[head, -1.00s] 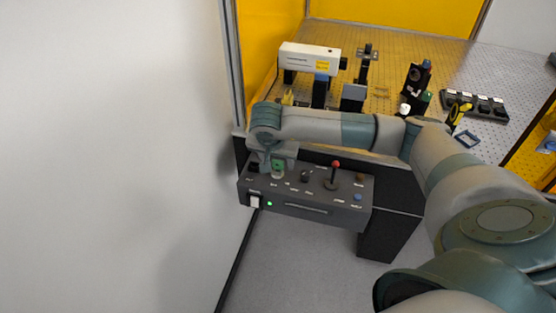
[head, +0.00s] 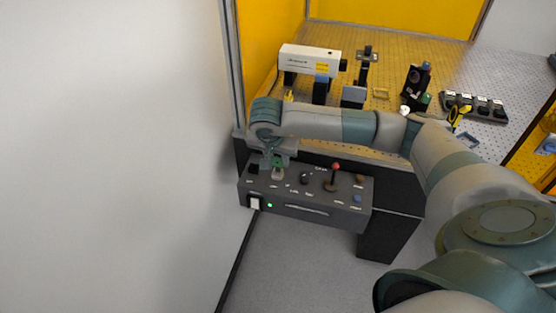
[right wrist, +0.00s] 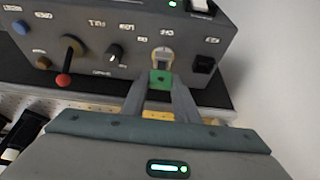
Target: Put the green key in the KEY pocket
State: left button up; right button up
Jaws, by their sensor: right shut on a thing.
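The green key (head: 279,160) is at the back left of the dark control box (head: 300,208), above a silver round key switch (head: 278,174). In the right wrist view, the green key head (right wrist: 161,79) sits between the tips of my right gripper (right wrist: 161,84), which is shut on it. The silver switch (right wrist: 162,56) is directly beyond the key; I cannot tell whether the shaft is still inside. My right gripper (head: 279,157) is partly hidden by its wrist in the head view. I cannot read a KEY pocket label. My left gripper is not in view.
A red-topped lever (head: 335,165) and knobs stand on the box. A black tray with several pockets (head: 460,94) lies on the perforated table (head: 400,60) at right. Optical mounts and a white laser housing (head: 310,58) stand behind my arm. A white wall is close at left.

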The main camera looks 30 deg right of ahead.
aim_at(278, 158)
jog(key=shift+r+p, duration=0.65)
jog(key=shift+r, duration=1.6)
